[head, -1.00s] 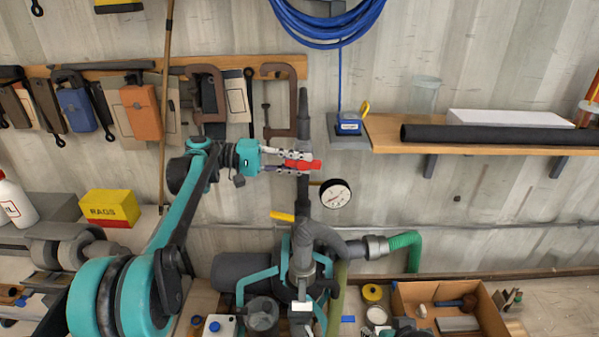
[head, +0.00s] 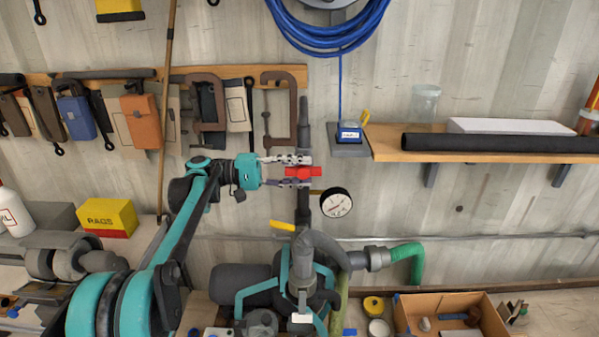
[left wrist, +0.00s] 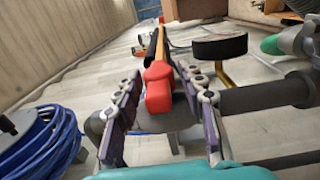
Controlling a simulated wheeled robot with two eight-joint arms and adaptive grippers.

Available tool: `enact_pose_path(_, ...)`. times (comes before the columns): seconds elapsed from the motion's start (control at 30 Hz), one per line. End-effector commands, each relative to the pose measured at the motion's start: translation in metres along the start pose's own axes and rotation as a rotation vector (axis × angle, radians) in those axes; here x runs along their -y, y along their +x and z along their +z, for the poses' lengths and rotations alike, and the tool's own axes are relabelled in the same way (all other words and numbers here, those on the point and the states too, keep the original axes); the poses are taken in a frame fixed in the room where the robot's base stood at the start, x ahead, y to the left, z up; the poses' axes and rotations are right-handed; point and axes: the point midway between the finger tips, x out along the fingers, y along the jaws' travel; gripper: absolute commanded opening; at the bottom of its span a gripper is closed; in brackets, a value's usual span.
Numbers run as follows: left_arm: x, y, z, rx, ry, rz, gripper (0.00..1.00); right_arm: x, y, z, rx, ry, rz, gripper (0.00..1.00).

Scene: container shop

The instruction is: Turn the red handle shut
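The red handle (head: 303,171) sits on a dark vertical pipe (head: 304,212) on the wall and lies across it, roughly level in the head view. My left gripper (head: 308,172) reaches in from the left, with one finger above the handle and one below. In the left wrist view the red handle (left wrist: 158,88) stands between the two spread fingers (left wrist: 163,98), with a gap visible on each side. The handle's far end is hard to make out there. My right gripper is not in view.
A round gauge (head: 336,203) sits just right of the pipe, below the handle. A yellow lever (head: 282,225) is lower down. A blue hose coil (head: 328,30) hangs above, and a wooden shelf (head: 385,150) juts out to the right. C-clamps (head: 297,105) hang at upper left.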

Motion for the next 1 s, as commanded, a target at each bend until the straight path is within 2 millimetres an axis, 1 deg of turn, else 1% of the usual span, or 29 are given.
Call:
enact_pose_path(0.23,0.000,-0.001,0.000,-0.001,0.000,0.000,0.40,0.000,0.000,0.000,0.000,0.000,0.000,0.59)
enact_pose_path(0.33,0.000,-0.009,-0.001,-0.002,0.000,0.000,0.40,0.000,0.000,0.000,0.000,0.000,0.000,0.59)
enact_pose_path(0.43,0.000,-0.025,-0.001,-0.003,0.000,0.000,0.40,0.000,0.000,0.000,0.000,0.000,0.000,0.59)
enact_pose_path(0.7,0.000,-0.085,-0.001,-0.003,0.000,0.000,0.40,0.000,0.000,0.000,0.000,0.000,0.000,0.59)
enact_pose_path(0.8,0.000,-0.101,-0.001,-0.002,0.000,0.000,0.40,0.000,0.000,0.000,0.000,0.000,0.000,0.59)
enact_pose_path(0.9,0.000,-0.113,-0.001,-0.002,0.000,0.000,0.40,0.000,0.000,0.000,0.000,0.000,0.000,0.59)
enact_pose_path(1.0,0.000,-0.119,0.000,0.000,0.000,0.000,0.40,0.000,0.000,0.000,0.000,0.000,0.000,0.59)
